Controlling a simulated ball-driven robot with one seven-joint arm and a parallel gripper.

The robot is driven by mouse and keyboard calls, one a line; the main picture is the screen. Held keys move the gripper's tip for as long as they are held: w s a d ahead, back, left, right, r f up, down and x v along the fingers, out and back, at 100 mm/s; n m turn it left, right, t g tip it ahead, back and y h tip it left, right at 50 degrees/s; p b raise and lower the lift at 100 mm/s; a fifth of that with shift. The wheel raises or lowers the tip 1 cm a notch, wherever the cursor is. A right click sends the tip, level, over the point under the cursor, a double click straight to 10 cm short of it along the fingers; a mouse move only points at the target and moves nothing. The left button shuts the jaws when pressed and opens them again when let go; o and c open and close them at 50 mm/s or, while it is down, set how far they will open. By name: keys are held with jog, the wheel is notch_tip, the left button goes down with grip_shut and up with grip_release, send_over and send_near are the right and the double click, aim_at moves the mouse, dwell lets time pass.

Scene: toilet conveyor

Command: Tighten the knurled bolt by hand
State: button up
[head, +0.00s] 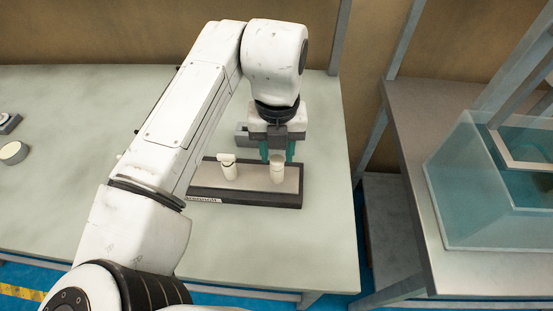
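A dark, low block with a lighter top plate (252,183) lies on the table and carries two cream upright pieces. The right one is a plain-looking cylinder (277,174). The left one (229,170) has a wider head with a part sticking out to the left. Knurling is too small to see, so I cannot tell which is the knurled bolt. My gripper (277,156) points down over the right cylinder. Its two teal fingers stand apart, one on each side of the cylinder's top, with a small gap visible on each side.
The pale green table (315,235) is mostly clear around the block. A small round-topped item (13,153) and another small item (8,122) lie at the far left. On the right, a grey bench (410,110) carries a clear teal box (470,190), beyond a gap and metal posts.

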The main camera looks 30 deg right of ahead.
jog(key=shift+r+p, duration=0.3)
jog(key=shift+r, duration=0.3)
jog(key=o, duration=0.5)
jog(key=shift+c, duration=0.2)
jog(key=c, duration=0.4)
